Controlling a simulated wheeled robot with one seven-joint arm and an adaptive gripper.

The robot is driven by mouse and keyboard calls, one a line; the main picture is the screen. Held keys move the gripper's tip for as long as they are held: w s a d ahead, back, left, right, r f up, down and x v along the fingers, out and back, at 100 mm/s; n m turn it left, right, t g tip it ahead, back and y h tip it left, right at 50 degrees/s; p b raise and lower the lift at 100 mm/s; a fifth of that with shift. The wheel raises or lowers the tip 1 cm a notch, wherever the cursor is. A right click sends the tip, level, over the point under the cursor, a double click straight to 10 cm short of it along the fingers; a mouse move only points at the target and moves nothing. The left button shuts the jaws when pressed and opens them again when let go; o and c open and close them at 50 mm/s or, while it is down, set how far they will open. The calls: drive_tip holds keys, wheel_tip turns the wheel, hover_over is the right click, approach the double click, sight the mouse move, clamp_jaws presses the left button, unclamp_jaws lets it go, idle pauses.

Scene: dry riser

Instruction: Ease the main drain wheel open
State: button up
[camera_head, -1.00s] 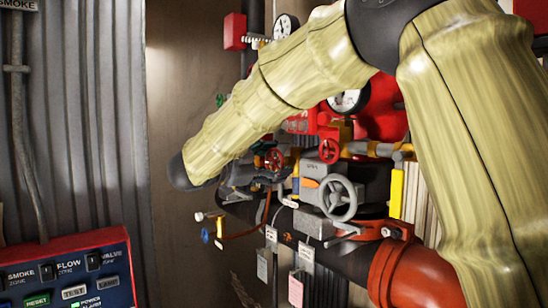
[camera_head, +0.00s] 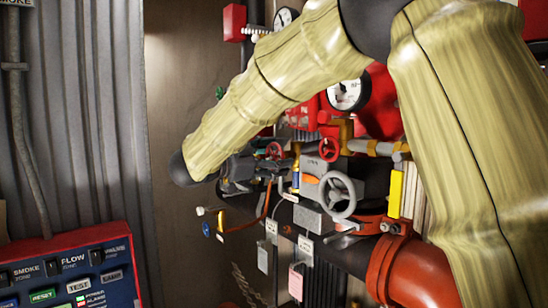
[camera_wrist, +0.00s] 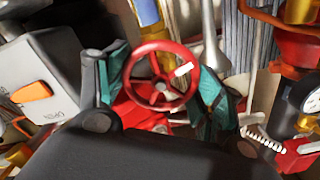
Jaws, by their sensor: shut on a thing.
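A red handwheel (camera_wrist: 161,77) with spokes and a small white mark on its rim sits between the teal-padded fingers of my gripper (camera_wrist: 163,88) in the wrist view. The fingers are shut on its rim from both sides. In the head view my gripper (camera_head: 243,170) reaches in below my arm, close to a small red wheel (camera_head: 274,150). Its fingertips are hard to make out there. No label naming the main drain shows on the wheel, and its valve stem is mostly hidden.
A grey handwheel (camera_head: 340,195) and a second red wheel (camera_head: 328,149) are to the right. A grey box with an orange lever (camera_wrist: 32,93) is close left in the wrist view. A pressure gauge (camera_head: 348,94), hanging tags and an alarm panel (camera_head: 70,275) surround the crowded pipework.

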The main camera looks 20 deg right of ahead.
drive_tip(key=o, duration=1)
drive_tip(key=shift+o, duration=0.2)
drive_tip(key=v, duration=1.2)
